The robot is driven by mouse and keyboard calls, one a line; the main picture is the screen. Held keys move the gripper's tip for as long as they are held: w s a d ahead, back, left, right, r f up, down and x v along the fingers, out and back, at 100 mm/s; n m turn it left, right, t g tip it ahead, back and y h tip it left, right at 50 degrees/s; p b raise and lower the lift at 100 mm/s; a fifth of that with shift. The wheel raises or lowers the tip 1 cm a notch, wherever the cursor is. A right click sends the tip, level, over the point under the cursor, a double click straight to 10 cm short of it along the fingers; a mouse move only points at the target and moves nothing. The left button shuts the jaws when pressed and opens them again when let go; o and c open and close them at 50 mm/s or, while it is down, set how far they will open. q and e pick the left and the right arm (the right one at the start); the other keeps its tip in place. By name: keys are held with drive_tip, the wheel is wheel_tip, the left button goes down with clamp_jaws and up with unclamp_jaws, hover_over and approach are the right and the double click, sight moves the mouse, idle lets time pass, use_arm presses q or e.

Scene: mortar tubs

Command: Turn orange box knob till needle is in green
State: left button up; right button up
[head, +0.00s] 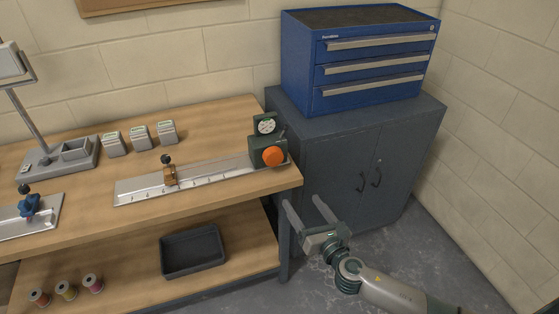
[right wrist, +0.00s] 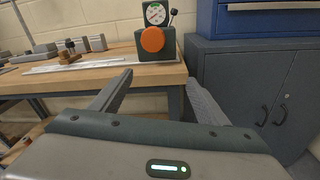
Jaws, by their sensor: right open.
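The orange knob (head: 273,156) sits on the front of a dark green box (head: 259,146) at the right end of the workbench. A round dial (head: 266,126) stands on top of the box, with a white face and some green on it. In the right wrist view the knob (right wrist: 152,39) is below the dial (right wrist: 156,14); the needle's exact reading is too small to tell. My right gripper (head: 304,206) is open and empty, in front of and below the knob, apart from it, off the bench's right end. My left gripper is not in view.
A metal rail plate with a scale (head: 216,174) and a brass slider (head: 170,176) lies left of the box. A grey cabinet (head: 335,155) with a blue drawer chest (head: 360,60) stands right of the bench (head: 240,187). A black tray (head: 192,250) is on the lower shelf.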

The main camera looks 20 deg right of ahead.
drive_tip(key=r, duration=0.1)
drive_tip(key=r+n, duration=0.1)
drive_tip(key=a+r, duration=0.1)
drive_tip(key=shift+s+r+t+y, duration=0.15)
drive_tip(key=shift+r+t+y, duration=0.15)
drive_tip(key=shift+y, duration=0.1)
drive_tip(key=p, duration=0.3)
approach(275, 160)
drive_tip(key=w, duration=0.6)
drive_tip(key=w+a, duration=0.1)
drive_tip(key=w, duration=0.2)
drive_tip(key=c, duration=1)
